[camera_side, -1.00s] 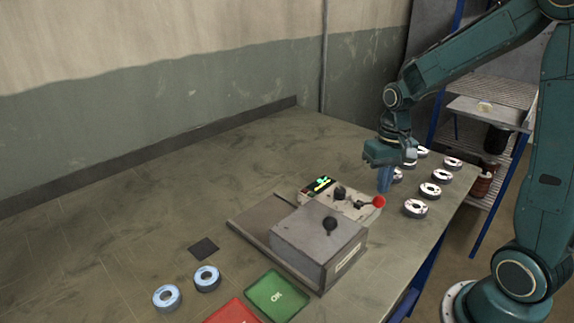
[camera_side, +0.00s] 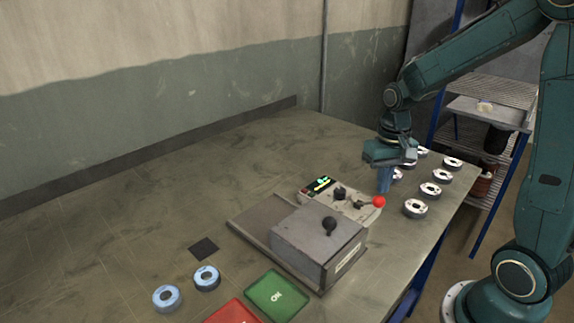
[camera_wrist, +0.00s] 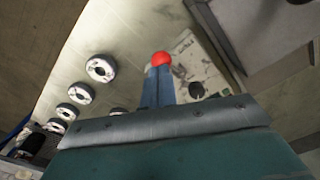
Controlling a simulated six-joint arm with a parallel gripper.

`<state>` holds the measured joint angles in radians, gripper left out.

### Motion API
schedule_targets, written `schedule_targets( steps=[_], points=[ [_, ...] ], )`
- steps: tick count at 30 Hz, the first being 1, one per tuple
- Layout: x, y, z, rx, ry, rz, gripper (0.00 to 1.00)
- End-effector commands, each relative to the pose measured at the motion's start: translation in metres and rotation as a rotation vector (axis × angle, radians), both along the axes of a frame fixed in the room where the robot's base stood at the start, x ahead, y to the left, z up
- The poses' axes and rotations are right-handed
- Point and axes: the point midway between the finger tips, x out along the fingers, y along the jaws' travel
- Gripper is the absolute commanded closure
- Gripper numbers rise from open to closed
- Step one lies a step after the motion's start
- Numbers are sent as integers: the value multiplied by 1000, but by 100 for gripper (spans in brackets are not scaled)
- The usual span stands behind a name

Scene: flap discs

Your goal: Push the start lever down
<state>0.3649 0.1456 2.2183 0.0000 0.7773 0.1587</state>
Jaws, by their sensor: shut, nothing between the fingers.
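The start lever, with a red ball knob (camera_side: 379,202), sticks out from the right end of a pale control panel (camera_side: 350,204) behind a grey box. My gripper (camera_side: 384,190) is shut and empty, with its blue fingers pointing down just behind the knob. In the wrist view the red knob (camera_wrist: 161,58) shows right at the tips of the fingers (camera_wrist: 157,84). I cannot tell whether they touch it.
The grey box (camera_side: 318,240) with a black knob stands in front of the panel. Several flap discs (camera_side: 415,208) lie right of my gripper. Two blue discs (camera_side: 207,278), a green OK tray (camera_side: 277,296) and a red tray (camera_side: 232,312) are at the front. The table's left is clear.

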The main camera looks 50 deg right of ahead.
Motion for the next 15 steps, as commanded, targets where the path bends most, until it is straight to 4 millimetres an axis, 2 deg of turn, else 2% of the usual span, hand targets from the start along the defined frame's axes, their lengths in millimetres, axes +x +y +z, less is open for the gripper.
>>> schedule_targets(
  steps=[15],
  points=[
    [0,0,-12,0,1,0,100]
  ],
)
